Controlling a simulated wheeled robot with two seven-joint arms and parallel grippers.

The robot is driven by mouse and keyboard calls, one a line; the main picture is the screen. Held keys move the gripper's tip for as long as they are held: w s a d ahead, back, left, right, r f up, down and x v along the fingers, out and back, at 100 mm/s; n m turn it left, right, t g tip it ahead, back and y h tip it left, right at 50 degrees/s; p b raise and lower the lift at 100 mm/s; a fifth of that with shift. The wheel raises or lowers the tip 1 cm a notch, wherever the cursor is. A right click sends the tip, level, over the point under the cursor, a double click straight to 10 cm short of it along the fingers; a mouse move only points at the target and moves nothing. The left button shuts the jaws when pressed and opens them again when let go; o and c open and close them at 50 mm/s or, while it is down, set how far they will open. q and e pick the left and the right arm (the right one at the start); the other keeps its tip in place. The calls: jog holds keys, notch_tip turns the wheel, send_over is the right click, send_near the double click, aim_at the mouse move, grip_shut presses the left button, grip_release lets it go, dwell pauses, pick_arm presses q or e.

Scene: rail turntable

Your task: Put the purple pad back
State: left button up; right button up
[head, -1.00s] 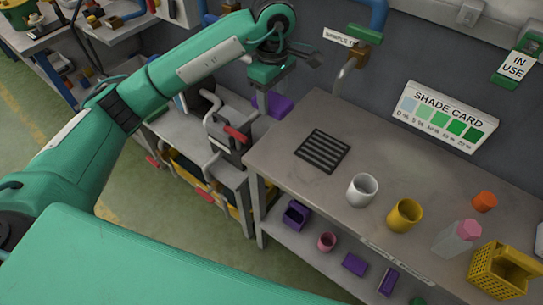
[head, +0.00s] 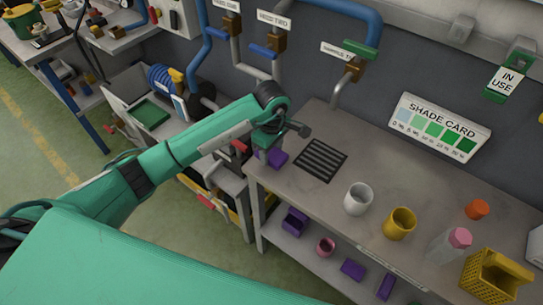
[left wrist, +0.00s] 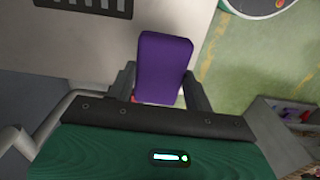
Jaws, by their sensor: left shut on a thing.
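My left gripper (head: 270,150) is shut on the purple pad (head: 278,159) at the left end of the grey workbench (head: 345,205). In the left wrist view the pad (left wrist: 165,68) stands out between the two fingers of the gripper (left wrist: 165,85), with the bench top to its left and the green floor to its right. I cannot tell whether the pad touches the bench. My right gripper is not in view.
A black slotted grate (head: 321,160), white cup (head: 358,198), yellow cup (head: 399,224), bottle (head: 449,244) and yellow basket (head: 494,275) stand on the bench.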

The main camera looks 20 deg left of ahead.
aim_at(271, 153)
pick_arm(q)
notch_tip(271, 153, down, 4)
jog(key=shift+s+r+p, duration=0.1)
jog(key=shift+p, duration=0.3)
jog(key=o, duration=0.9)
jog(key=shift+r+b, duration=0.3)
jog(key=shift+r, duration=0.25)
notch_tip(271, 153, up, 10)
jog(key=b, duration=0.3)
jog(key=shift+f, duration=0.1)
jog(key=shift+r, duration=0.6)
